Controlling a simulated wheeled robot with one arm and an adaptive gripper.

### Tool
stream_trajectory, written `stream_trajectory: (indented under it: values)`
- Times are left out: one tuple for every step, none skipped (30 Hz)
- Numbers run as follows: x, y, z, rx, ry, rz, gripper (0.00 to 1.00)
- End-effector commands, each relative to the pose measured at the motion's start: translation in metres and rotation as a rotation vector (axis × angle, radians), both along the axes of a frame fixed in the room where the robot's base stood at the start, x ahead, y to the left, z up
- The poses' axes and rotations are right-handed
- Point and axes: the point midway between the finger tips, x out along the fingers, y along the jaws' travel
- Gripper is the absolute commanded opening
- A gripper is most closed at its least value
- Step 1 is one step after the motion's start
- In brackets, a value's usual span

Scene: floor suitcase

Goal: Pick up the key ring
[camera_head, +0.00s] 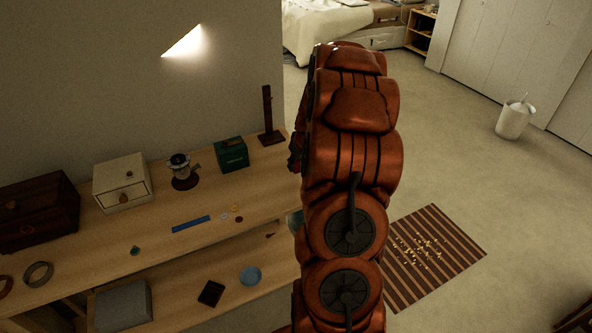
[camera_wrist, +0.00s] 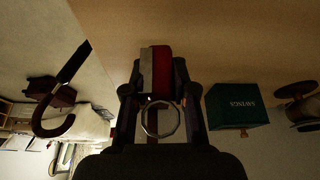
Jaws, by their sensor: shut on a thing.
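The key ring (camera_wrist: 146,126) shows in the wrist view as a thin metal ring with a red and grey piece (camera_wrist: 161,72) just beyond it. My gripper (camera_wrist: 157,80) is shut on the key ring, with the red and grey piece between its two dark fingers. The ring itself sits nearer the palm, between the finger bases. In the head view my own arm hides the gripper and the key ring.
A dark wooden stand (camera_head: 268,119) and a green savings box (camera_head: 231,154) stand at the table's (camera_head: 110,234) back right; the box also shows in the wrist view (camera_wrist: 237,105). A grinder (camera_head: 182,170), a cream box (camera_head: 123,183) and a blue strip (camera_head: 191,224) lie further left. A striped rug (camera_head: 465,249) holds small scattered pieces.

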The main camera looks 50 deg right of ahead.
Motion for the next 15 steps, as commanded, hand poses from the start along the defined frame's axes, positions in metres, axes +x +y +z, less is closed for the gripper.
stream_trajectory:
  values:
    - [0.000, -0.001, 0.005, -0.003, -0.002, 0.001, 0.00]
    - [0.000, -0.001, 0.009, -0.003, -0.002, 0.001, 0.00]
    - [0.000, 0.000, 0.012, -0.003, -0.002, 0.000, 0.00]
    - [-0.003, 0.003, 0.012, 0.000, -0.001, 0.000, 0.00]
    - [-0.005, 0.006, 0.011, 0.001, 0.000, 0.000, 0.00]
    - [-0.007, 0.009, 0.011, 0.003, 0.001, 0.000, 0.00]
    - [-0.009, 0.011, 0.011, 0.003, 0.002, 0.000, 0.00]
    - [-0.011, 0.013, 0.010, 0.003, 0.002, 0.000, 0.00]
    - [-0.013, 0.016, 0.011, 0.003, 0.002, 0.001, 0.00]
    - [-0.015, 0.018, 0.011, 0.003, 0.002, 0.001, 0.00]
    - [-0.017, 0.020, 0.012, 0.001, 0.002, 0.001, 0.00]
    - [-0.020, 0.023, 0.013, -0.001, 0.000, 0.002, 0.00]
    - [-0.022, 0.026, 0.014, -0.002, -0.001, 0.001, 0.00]
    - [-0.024, 0.028, 0.014, -0.002, -0.002, 0.001, 0.00]
    - [-0.028, 0.033, 0.014, -0.002, 0.000, 0.001, 0.00]
